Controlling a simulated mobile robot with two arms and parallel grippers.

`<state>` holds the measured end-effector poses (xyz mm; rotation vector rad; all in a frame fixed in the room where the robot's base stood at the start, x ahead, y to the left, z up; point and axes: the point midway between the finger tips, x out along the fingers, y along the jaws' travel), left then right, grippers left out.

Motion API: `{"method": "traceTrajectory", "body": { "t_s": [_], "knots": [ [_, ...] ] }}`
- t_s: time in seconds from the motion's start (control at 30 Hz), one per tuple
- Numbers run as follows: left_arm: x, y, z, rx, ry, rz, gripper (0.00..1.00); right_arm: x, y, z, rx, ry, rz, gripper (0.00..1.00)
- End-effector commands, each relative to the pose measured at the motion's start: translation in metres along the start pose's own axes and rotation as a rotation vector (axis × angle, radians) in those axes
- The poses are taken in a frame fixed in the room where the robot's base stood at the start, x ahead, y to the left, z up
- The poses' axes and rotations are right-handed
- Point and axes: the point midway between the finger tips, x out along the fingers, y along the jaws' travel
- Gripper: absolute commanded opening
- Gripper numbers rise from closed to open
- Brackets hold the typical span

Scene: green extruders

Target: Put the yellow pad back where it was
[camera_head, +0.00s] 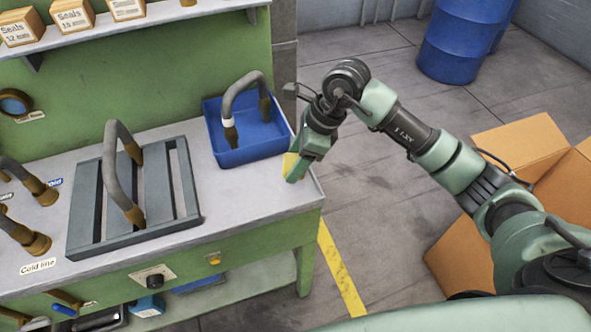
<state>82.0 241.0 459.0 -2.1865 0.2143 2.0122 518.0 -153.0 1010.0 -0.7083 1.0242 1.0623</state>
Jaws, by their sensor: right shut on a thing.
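The yellow pad (288,163) shows in the head view at the right end of the grey bench top, partly hidden behind my right gripper. My right gripper (293,172) points down at the bench's right edge and is shut on the pad. I cannot tell whether the pad touches the bench top. My left gripper is not in view.
A blue tray (240,157) holding a grey hose stands just left of the gripper. A slatted grey rack (85,204) with another hose lies further left. A cardboard box (535,150) and blue drums (457,45) stand on the floor at right. The bench's front right is clear.

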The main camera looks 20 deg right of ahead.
Motion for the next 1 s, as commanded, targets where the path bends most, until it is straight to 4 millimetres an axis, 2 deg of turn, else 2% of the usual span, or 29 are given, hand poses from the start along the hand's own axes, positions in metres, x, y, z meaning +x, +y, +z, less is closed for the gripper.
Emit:
{"method": "traceTrajectory", "body": {
  "t_s": [0.2, 0.5, 0.87, 0.9, 0.93, 1.0],
  "knots": [
    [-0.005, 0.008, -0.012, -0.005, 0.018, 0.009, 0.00, 0.015, 0.000, -0.005, 0.001, -0.001, 0.002, 0.26],
    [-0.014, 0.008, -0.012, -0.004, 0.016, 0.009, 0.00, 0.050, 0.000, -0.020, 0.001, -0.001, 0.002, 0.26],
    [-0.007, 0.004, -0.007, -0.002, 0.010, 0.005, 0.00, 0.055, -0.001, -0.022, -0.001, -0.001, -0.001, 0.26],
    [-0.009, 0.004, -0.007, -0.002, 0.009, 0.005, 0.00, 0.053, 0.000, -0.021, -0.001, -0.001, -0.001, 0.69],
    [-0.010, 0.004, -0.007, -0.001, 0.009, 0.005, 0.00, 0.053, 0.000, -0.021, -0.001, -0.001, -0.001, 0.78],
    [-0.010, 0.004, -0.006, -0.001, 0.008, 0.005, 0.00, 0.053, 0.000, -0.021, -0.001, -0.001, 0.000, 0.80]
  ]
}}
